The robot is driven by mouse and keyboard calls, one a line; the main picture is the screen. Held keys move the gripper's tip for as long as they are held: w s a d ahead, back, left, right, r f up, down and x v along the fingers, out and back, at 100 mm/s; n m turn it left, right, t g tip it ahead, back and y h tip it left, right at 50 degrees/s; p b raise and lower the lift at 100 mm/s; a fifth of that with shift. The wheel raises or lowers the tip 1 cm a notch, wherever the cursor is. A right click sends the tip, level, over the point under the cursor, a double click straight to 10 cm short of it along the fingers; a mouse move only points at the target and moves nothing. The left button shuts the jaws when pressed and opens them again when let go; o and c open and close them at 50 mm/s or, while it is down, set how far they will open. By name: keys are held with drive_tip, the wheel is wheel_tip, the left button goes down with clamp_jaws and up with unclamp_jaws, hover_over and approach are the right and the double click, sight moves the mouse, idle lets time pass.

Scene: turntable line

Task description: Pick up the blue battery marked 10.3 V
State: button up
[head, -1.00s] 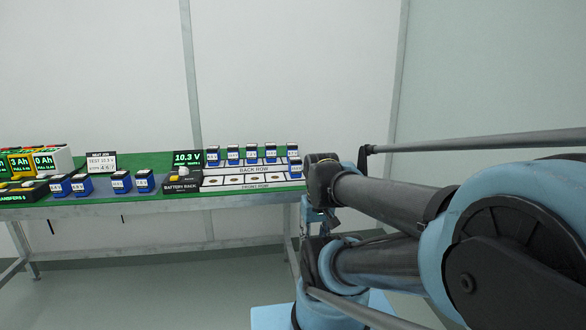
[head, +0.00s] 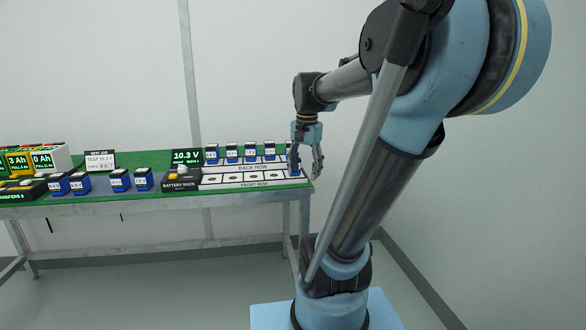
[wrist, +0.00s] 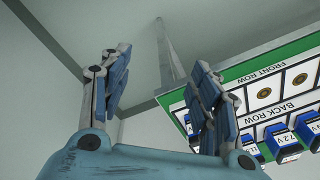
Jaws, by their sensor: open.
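The battery rack (head: 221,181) has several blue batteries (head: 231,153) with white labels in its back row. One more blue battery (head: 294,167) is at the right end of the rack, partly hidden by my gripper. The display (head: 187,157) reads 10.3 V, but I cannot tell which battery carries that mark. In the wrist view one blue battery (wrist: 284,147) reads 7.2 V; the other labels are cut off or hidden. My gripper (head: 307,166) is open and empty, pointing down at the rack's right end. Its spread fingers (wrist: 160,65) also show in the wrist view.
More blue batteries (head: 120,180) stand on the table (head: 130,199) left of the rack. The front row sockets (head: 232,179) look mostly empty. Free space lies right of the table.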

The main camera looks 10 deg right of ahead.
drive_tip(key=w+r+m+g, duration=0.1)
drive_tip(key=w+r+m, duration=0.4)
drive_tip(key=w, duration=0.5)
drive_tip(key=w+r+m, duration=0.5)
drive_tip(key=w+r, duration=0.1)
drive_tip(key=w, duration=0.5)
wheel_tip(320, 180, down, 11)
drive_tip(key=shift+a, duration=0.15)
drive_tip(key=shift+s+d+f, duration=0.1)
drive_tip(key=shift+f, duration=1.55)
drive_tip(key=shift+s+d+f, duration=0.1)
drive_tip(key=shift+f, duration=1.5)
drive_tip(key=shift+c, duration=0.6)
